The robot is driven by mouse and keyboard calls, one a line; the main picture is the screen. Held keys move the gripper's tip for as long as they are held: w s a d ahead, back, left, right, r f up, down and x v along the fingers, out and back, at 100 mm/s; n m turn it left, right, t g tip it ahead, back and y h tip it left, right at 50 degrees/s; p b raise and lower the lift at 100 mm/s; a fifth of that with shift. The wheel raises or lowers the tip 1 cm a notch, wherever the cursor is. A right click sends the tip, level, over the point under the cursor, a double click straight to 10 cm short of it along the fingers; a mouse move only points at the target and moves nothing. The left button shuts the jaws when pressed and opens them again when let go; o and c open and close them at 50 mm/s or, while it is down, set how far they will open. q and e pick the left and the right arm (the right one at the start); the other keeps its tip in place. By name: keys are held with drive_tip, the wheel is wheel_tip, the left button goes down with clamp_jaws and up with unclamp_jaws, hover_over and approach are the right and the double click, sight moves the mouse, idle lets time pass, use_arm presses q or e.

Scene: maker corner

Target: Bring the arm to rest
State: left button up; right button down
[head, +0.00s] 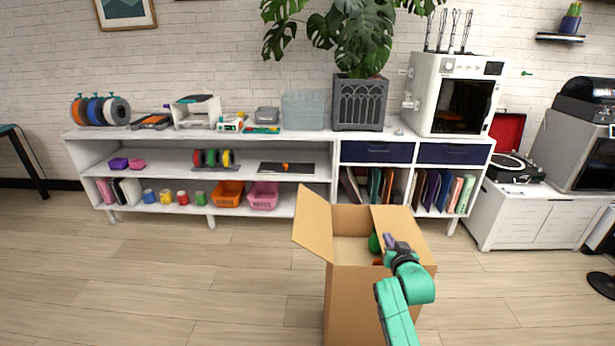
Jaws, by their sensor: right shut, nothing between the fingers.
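The gripper is shut and appears to hold nothing. Part of it hides the right side of the box opening. A green item (374,243) shows inside the box beside the gripper, with a bit of red below it. The rest of the box's contents is hidden. My left gripper is not in view.
A long white shelf unit (240,146) stands along the brick wall, with spools, bins and books. A white cabinet (530,215) with a record player (512,168) stands at the right. The wooden floor (180,285) left of the box is clear.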

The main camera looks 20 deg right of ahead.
drive_tip(key=s+a+f+n+g+y, duration=0.2)
drive_tip(key=s+a+f+g, duration=0.15)
drive_tip(key=s+a, duration=0.45)
drive_tip(key=s+a+f+n+g+y, duration=0.1)
drive_tip(key=s+a+f+n+g, duration=0.2)
drive_tip(key=s, duration=0.8)
drive_tip(key=s+a+f+n+g+y, duration=0.2)
drive_tip(key=s+a+g, duration=0.4)
drive_tip(key=s, duration=0.4)
wheel_tip(320, 180, down, 20)
drive_tip(key=s+a+p, duration=0.1)
drive_tip(key=s+p, duration=0.1)
drive_tip(key=p, duration=0.1)
drive_tip(key=s+d+f+p, duration=0.1)
drive_tip(key=s+f, duration=0.5)
drive_tip(key=s, duration=0.2)
drive_tip(key=s+d+f, duration=0.1)
drive_tip(key=s+f, duration=0.5)
drive_tip(key=s, duration=0.3)
drive_tip(key=shift+d+f+g+p, duration=0.15)
drive_tip(key=shift+d+g+p, duration=0.2)
drive_tip(key=shift+d+g, duration=0.1)
